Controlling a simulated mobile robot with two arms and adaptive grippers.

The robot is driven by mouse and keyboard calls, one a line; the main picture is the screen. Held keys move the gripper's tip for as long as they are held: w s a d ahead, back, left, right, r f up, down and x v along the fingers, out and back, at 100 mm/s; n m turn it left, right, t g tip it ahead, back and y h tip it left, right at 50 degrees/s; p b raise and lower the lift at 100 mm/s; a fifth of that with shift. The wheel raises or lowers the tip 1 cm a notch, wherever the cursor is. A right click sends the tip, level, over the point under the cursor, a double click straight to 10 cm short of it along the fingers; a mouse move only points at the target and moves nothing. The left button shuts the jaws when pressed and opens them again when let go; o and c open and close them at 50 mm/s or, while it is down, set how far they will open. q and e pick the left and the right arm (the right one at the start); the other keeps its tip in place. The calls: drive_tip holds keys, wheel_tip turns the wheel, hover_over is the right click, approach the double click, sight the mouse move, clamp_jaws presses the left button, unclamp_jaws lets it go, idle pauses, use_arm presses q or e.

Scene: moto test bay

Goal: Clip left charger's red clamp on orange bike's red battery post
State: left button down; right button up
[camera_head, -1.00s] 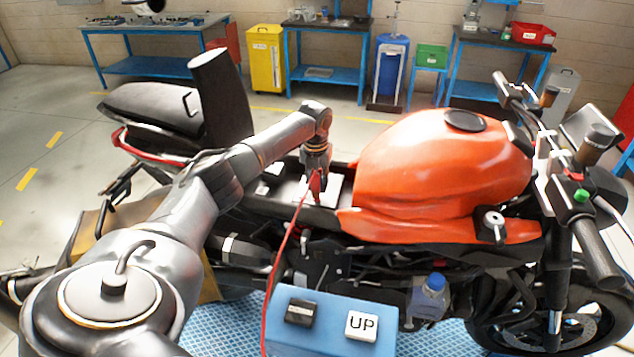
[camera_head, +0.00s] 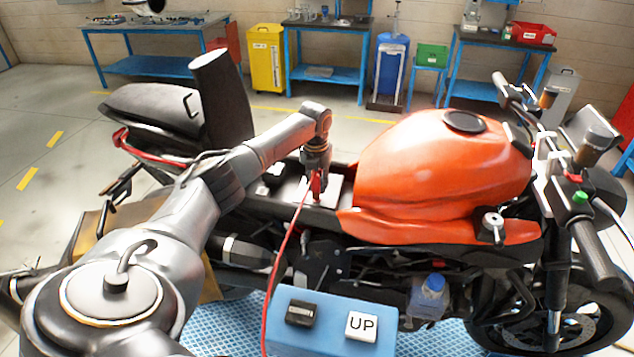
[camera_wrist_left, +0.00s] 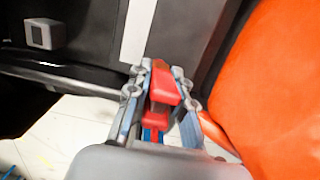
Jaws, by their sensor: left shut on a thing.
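The orange bike (camera_head: 440,165) stands side-on, its seat raised behind my arm. My left gripper (camera_head: 316,188) is over the open bay behind the tank, shut on the red clamp (camera_head: 315,182). In the left wrist view the red clamp (camera_wrist_left: 163,88) sits between the fingers of my left gripper (camera_wrist_left: 162,85). A red cable (camera_head: 284,250) hangs from the clamp toward the front of the picture. A pale surface, perhaps the battery (camera_head: 336,192), shows beside the clamp. I cannot make out the red post or whether the clamp touches it. My right gripper is not in view.
A blue box (camera_head: 330,308) with an "UP" button stands in front of the bike. The tank's orange side (camera_wrist_left: 275,90) is close at the right in the wrist view. Workbenches (camera_head: 150,50) and bins line the back wall, with open floor between.

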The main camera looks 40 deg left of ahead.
use_arm(q)
drive_tip(key=shift+f+b, duration=0.35)
drive_tip(key=shift+f, duration=0.25)
drive_tip(key=c, duration=1.1)
unclamp_jaws()
drive_tip(key=r, duration=0.4)
drive_tip(key=s+r, duration=0.1)
drive_tip(key=r, duration=0.7)
drive_tip(key=shift+s+d, duration=0.2)
drive_tip(key=shift+d, duration=0.2)
